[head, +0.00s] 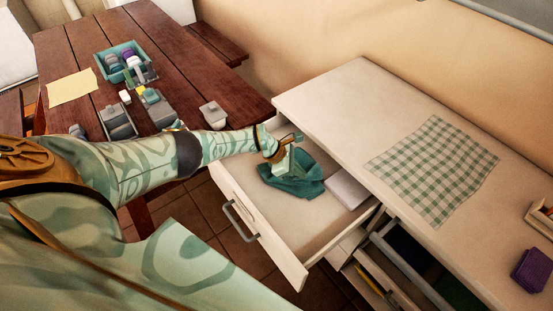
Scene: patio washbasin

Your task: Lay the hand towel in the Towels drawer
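The teal hand towel (297,184) lies crumpled inside the pulled-out drawer (238,204) of the white cabinet. Its upper part rises by my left gripper (287,158), which reaches down over the drawer from the left. The gripper's fingertips are at or just above the towel's top. The pictures do not show clearly whether the fingers are open or closed on the cloth. Any label on the drawer front is not readable from here. My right gripper is not in view.
A white folded item (347,189) lies in the drawer, right of the towel. A checkered cloth (432,168) lies on the white countertop (345,100). A lower drawer (410,268) is also open. A purple block (533,270) sits at right. The wooden table (190,65) holds a teal bin (103,67) and several grey items.

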